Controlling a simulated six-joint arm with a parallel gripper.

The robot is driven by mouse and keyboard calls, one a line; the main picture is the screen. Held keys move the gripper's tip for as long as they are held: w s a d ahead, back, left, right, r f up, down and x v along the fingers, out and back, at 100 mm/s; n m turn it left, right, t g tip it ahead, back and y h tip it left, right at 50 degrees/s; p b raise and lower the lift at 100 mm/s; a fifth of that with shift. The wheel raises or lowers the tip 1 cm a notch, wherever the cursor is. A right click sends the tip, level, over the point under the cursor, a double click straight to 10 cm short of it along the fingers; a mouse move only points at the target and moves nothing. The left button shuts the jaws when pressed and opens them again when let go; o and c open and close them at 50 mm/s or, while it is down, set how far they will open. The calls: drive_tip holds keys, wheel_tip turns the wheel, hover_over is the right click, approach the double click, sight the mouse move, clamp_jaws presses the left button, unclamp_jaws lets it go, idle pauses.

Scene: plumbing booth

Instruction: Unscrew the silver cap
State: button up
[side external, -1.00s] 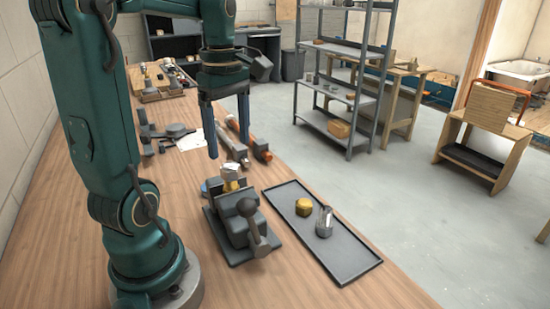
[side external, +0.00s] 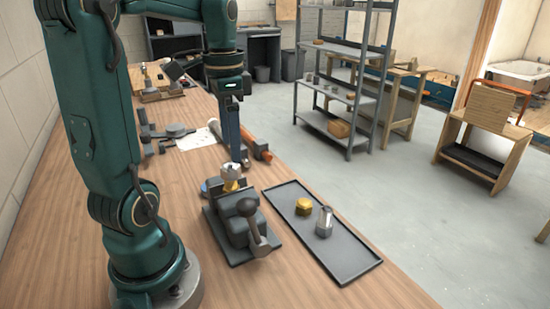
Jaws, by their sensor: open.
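A small silver cap (side external: 231,168) sits on top of a brass fitting (side external: 230,184). The fitting stands upright in a dark grey vise (side external: 238,226) on the bench. My gripper (side external: 238,160) points down just above and behind the cap. It is turned edge-on to this camera, so its fingers overlap and one largely hides the other. It is open. I cannot tell from this angle whether the fingers stand around the cap or only near it, and I see no clear contact.
A black tray (side external: 345,262) right of the vise holds a brass nut (side external: 304,206) and a silver hex fitting (side external: 324,221). The vise handle (side external: 258,238) sticks out in front. An orange-and-grey tool (side external: 258,148) lies behind the gripper. The wooden bench (side external: 200,275) is bare in front.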

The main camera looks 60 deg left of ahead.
sight(231, 163)
drive_tip(key=shift+f, duration=2.6)
drive_tip(key=shift+c, duration=0.3)
clamp_jaws()
drive_tip(key=n, duration=0.6)
drive_tip(key=shift+a+r, duration=0.1)
drive_tip(key=shift+a, duration=0.05)
drive_tip(key=n, duration=0.7)
drive_tip(key=shift+s+a+r, duration=0.1)
drive_tip(key=shift+o, duration=1.9)
unclamp_jaws()
